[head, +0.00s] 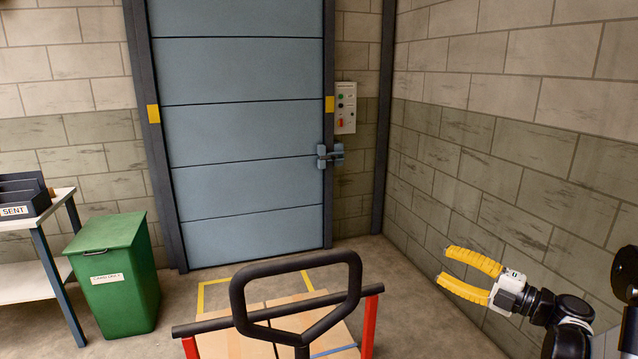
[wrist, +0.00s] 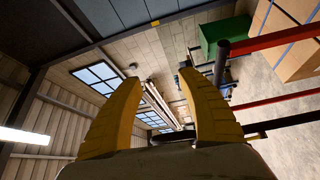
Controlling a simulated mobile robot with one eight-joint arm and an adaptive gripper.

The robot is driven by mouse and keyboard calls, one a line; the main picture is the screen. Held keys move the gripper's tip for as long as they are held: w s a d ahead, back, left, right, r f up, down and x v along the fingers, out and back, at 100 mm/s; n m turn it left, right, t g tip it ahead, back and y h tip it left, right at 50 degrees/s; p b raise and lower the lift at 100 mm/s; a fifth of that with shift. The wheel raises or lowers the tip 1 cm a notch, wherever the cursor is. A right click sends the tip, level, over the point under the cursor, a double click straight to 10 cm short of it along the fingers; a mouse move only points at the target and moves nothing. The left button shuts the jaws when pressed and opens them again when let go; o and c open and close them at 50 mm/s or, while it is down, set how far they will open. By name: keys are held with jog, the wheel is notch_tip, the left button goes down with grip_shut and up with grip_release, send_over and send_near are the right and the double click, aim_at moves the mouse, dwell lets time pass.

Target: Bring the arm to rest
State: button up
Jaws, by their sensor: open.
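My gripper (head: 452,268) is at the right in the head view, its two yellow fingers spread and pointing left. Nothing is between them. My dark arm bends behind it at the right edge, in front of the block wall. In the wrist view my gripper (wrist: 153,85) shows both yellow fingers apart, with only the distant room between the tips.
A trolley with a black handle (head: 296,290), red posts and cardboard boxes (head: 235,340) stands in front, left of my gripper. A green bin (head: 115,270) and a white table (head: 25,272) are at left. A grey shutter door (head: 240,130) and control box (head: 346,107) are behind.

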notch_tip(320, 180, up, 20)
jog(key=d+m+t+h, duration=0.2)
jog(key=m+t+h, duration=0.6)
jog(key=m+h, duration=0.9)
jog(key=s+a+f+m+g+y, duration=0.1)
jog(key=s+a+f+m+g, duration=0.2)
jog(key=s+f, duration=0.5)
jog(key=s+a+f+m+g+y, duration=0.1)
jog(key=s+a+f+m+g, duration=0.2)
jog(key=s+a+f+g, duration=0.2)
jog(key=s+a+f+m+g, duration=0.3)
jog(key=s+a+f+g, duration=0.2)
jog(key=s+f, duration=0.6)
jog(key=s, duration=0.4)
jog(key=shift+s+m+y, duration=0.15)
jog(key=shift+m+y, duration=0.15)
jog(key=shift+y, duration=0.1)
